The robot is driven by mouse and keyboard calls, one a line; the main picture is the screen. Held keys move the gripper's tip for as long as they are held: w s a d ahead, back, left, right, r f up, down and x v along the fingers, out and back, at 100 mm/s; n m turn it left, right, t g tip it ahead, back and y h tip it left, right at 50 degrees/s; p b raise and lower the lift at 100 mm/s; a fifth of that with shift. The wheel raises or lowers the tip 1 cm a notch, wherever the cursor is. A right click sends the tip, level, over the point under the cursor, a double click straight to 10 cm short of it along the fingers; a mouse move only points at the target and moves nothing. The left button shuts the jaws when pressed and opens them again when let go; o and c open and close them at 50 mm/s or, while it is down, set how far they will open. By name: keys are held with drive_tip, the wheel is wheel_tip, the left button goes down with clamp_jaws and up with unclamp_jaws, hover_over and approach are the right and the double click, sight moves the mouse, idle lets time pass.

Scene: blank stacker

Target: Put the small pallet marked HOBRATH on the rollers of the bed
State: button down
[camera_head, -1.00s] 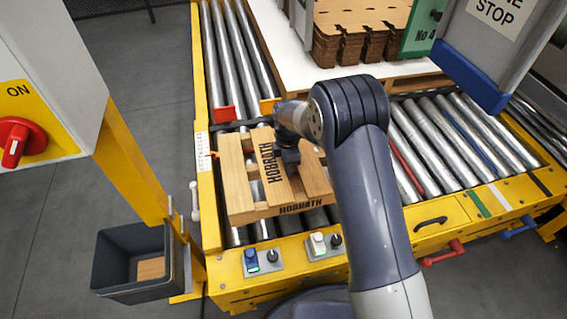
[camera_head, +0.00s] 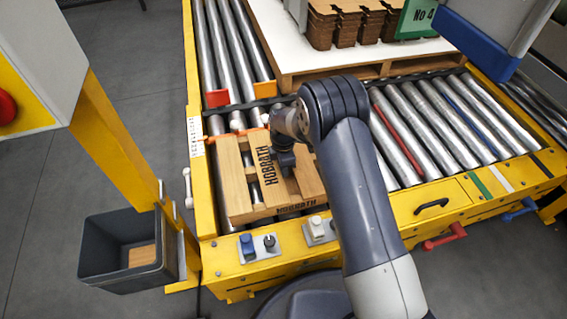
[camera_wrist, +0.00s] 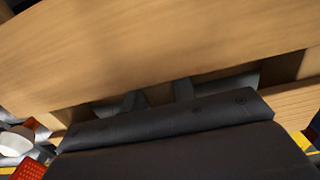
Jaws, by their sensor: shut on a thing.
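The small wooden pallet marked HOBRATH (camera_head: 236,187) is over the near left end of the roller bed (camera_head: 226,50), with its slats up and looking roughly level. The name shows on its middle board and on its front edge. My gripper (camera_head: 286,162) is shut on the middle board from above. In the wrist view, the pallet's pale wood (camera_wrist: 150,50) fills the upper part, and the fingers (camera_wrist: 158,98) reach down past the board's edge. Rollers show between the slats. I cannot tell whether the pallet's underside touches them.
A large pallet with a white top (camera_head: 300,62) carries brown stacks further back. Switches (camera_head: 248,246) line the yellow front rail. A dark bin (camera_head: 100,265) hangs at left. A grey panel with a blue edge (camera_head: 475,45) overhangs the right.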

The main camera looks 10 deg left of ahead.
drive_tip(key=shift+w+r, duration=0.1)
drive_tip(key=shift+r, duration=0.1)
drive_tip(key=shift+f, duration=0.15)
drive_tip(key=c, duration=1.2)
unclamp_jaws()
drive_tip(key=shift+f, duration=0.1)
drive_tip(key=shift+o, duration=0.2)
wheel_tip(320, 180, up, 12)
drive_tip(key=p, duration=0.4)
drive_tip(key=shift+p, duration=0.4)
drive_tip(key=shift+f+b, duration=1.45)
drive_tip(key=shift+f, duration=2.05)
